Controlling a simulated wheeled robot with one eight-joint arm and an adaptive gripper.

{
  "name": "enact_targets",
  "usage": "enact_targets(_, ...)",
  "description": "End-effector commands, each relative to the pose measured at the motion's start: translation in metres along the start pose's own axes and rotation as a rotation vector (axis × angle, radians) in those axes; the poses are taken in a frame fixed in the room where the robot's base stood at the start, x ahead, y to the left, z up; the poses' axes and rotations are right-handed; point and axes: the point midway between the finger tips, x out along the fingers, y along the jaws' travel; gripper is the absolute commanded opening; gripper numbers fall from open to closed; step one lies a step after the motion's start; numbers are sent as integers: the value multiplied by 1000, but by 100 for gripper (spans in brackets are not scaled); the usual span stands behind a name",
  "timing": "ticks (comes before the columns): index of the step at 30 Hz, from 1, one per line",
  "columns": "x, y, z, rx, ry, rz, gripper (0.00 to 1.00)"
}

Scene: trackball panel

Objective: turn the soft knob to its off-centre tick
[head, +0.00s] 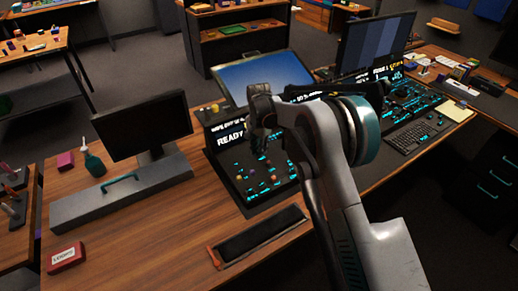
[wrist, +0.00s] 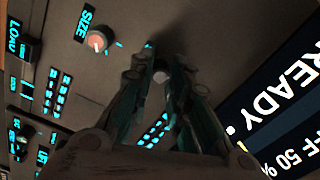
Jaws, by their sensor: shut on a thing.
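The control panel (head: 229,165) stands on the wooden desk, with glowing cyan marks and a display reading READY. My gripper (wrist: 160,80) reaches down to the panel in the wrist view, its two fingers closed around a small pale knob (wrist: 160,75). Only a bit of this knob shows between the fingertips. Its label is hidden, and I cannot read its pointer or ticks. In the head view my gripper (head: 265,135) is over the panel's upper part and hides what it holds. Another knob, orange and white, labelled SIZE (wrist: 97,40), is apart from the fingers.
The READY display (wrist: 275,105) lies right of the fingers. A LOAD control (wrist: 25,48) and lit keys are at the left. In the head view, a black monitor (head: 142,125) stands left of the panel, and a dark wrist rest (head: 258,237) lies in front.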

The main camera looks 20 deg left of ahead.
Motion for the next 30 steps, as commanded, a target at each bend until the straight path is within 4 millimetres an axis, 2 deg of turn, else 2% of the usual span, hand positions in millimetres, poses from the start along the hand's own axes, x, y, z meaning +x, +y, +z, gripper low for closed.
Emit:
enact_targets(7, 0, 0, 0, -164, 0, -1, 0)
enact_targets(17, 0, 0, 0, -186, 1, -1, 0)
enact_targets(18, 0, 0, 0, -186, 1, -1, 21)
enact_targets(20, 0, 0, 0, -186, 1, -1, 35)
enact_targets(21, 0, 0, 0, -186, 1, -1, 38)
enact_targets(30, -1, 0, 0, -185, 0, 0, 38)
